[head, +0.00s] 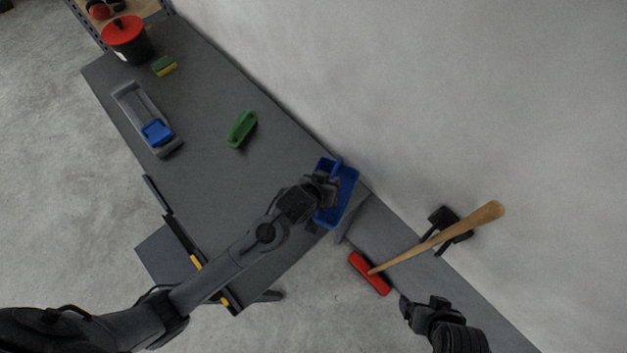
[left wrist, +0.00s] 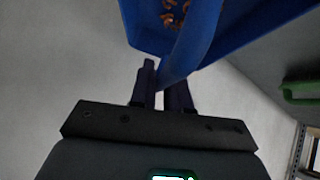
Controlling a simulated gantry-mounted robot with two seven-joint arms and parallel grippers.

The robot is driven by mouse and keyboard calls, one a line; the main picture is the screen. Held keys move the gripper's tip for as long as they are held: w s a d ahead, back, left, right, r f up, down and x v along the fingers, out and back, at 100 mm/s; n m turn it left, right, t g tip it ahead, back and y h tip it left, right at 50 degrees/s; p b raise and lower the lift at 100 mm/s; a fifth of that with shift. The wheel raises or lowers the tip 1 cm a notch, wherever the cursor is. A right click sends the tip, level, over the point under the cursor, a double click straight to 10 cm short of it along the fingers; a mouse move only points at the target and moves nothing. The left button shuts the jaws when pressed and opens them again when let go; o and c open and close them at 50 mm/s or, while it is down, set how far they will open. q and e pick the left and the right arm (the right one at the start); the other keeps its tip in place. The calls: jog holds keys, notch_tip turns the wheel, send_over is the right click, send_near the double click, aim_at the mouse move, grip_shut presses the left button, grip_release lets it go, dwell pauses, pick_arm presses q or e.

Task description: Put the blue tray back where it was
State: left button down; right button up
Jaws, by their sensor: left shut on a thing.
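The blue tray (head: 346,186) is at the right end of the grey table in the head view, close to the wall. In the left wrist view the tray (left wrist: 228,25) fills the top, with a few copper-coloured pieces (left wrist: 175,15) inside and a blue handle (left wrist: 190,50) reaching down to the fingers. My left gripper (head: 325,186) is shut on the tray's handle; its fingers also show in the left wrist view (left wrist: 162,85). Whether the tray touches the table cannot be told. My right gripper (head: 422,305) is at the lower right, away from the tray; its fingertips are unclear.
On the grey table (head: 215,190) are a green-handled object (head: 242,129), a grey tool with a blue part (head: 150,122), a sponge (head: 164,65) and a red-lidded dark bin (head: 126,38).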

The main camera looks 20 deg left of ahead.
pick_arm(q)
jog(key=a+f, duration=0.1)
jog(key=a, duration=0.1)
jog(key=w+a+f, duration=0.1)
jog(key=a+f, duration=0.1)
jog(key=a, duration=0.1)
jog(key=shift+w+a+f+p, duration=0.25)
jog(key=shift+w+a+p, duration=0.05)
jog(key=shift+a+p, duration=0.05)
jog(key=shift+f, duration=1.95)
jog(key=shift+f, duration=0.1)
jog(key=c, duration=1.1)
grip_release()
